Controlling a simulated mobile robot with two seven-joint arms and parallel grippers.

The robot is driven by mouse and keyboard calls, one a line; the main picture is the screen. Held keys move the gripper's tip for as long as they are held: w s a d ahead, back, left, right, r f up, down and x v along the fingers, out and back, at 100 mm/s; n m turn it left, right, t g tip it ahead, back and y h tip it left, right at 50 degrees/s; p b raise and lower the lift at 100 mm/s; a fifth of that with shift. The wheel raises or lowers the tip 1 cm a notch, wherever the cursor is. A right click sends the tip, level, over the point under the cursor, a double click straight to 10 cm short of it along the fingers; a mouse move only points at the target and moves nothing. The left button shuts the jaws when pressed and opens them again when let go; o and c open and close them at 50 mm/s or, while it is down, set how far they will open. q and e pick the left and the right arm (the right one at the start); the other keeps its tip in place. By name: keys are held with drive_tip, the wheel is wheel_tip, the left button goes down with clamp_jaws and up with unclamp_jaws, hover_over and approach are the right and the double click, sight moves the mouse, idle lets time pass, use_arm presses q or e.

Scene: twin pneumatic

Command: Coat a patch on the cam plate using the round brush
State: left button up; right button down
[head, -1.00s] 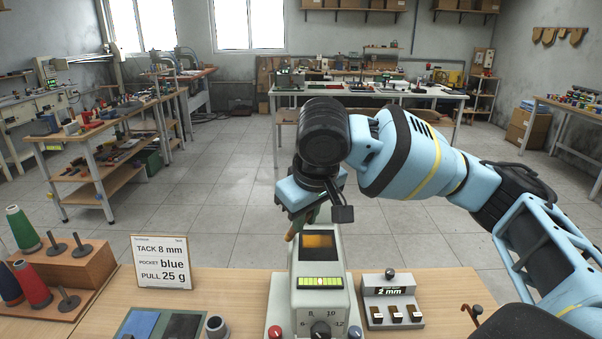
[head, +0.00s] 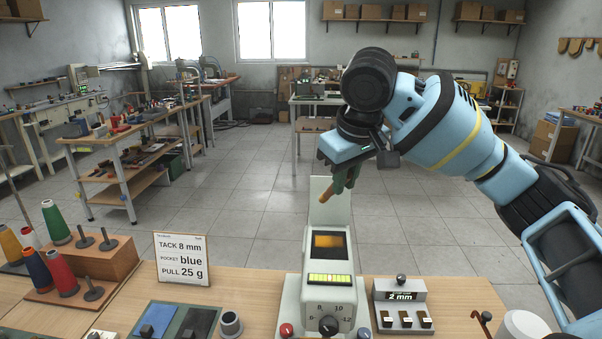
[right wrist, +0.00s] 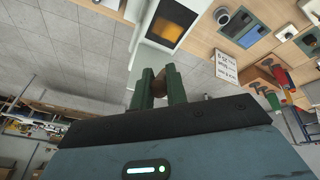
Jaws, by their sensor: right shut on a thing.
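My right gripper (head: 345,183) hangs in the air above and behind the pale machine (head: 318,290) on the bench. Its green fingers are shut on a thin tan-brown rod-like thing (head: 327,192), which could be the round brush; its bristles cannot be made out. In the right wrist view the brown thing (right wrist: 160,85) sits between the two green fingers, apart from the machine's amber screen (right wrist: 168,28). An upright pale plate (head: 326,208) stands behind the machine's screen; I cannot tell whether it is the cam plate. My left gripper is not in view.
A sign card (head: 181,260) stands on the bench, left of the machine. Thread cones on a wooden stand (head: 95,262) are farther left. Blue and dark pads (head: 163,319), a grey cup (head: 231,324) and a switch box (head: 401,302) flank the machine. Open floor lies behind.

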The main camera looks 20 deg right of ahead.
drive_tip(key=shift+w+a+r, duration=0.1)
drive_tip(key=shift+a+r, duration=0.15)
drive_tip(key=shift+r, duration=0.8)
drive_tip(key=shift+d, duration=0.15)
drive_tip(key=s+a+r+g, duration=0.1)
drive_tip(key=s+a+r, duration=0.1)
drive_tip(key=a+r, duration=0.1)
drive_tip(key=shift+s+a+r+g, duration=0.25)
drive_tip(key=shift+s+a+g, duration=0.1)
drive_tip(key=shift+a, duration=0.25)
drive_tip(key=shift+f, duration=0.1)
drive_tip(key=shift+s+a+x, duration=0.1)
drive_tip(key=shift+s+x, duration=0.05)
drive_tip(key=shift+x, duration=0.65)
drive_tip(key=shift+s+a+x, duration=0.1)
drive_tip(key=shift+s+x, duration=0.05)
drive_tip(key=shift+x, duration=0.6)
drive_tip(key=shift+s+x, duration=0.15)
drive_tip(key=shift+x, duration=0.65)
drive_tip(key=shift+f, duration=0.1)
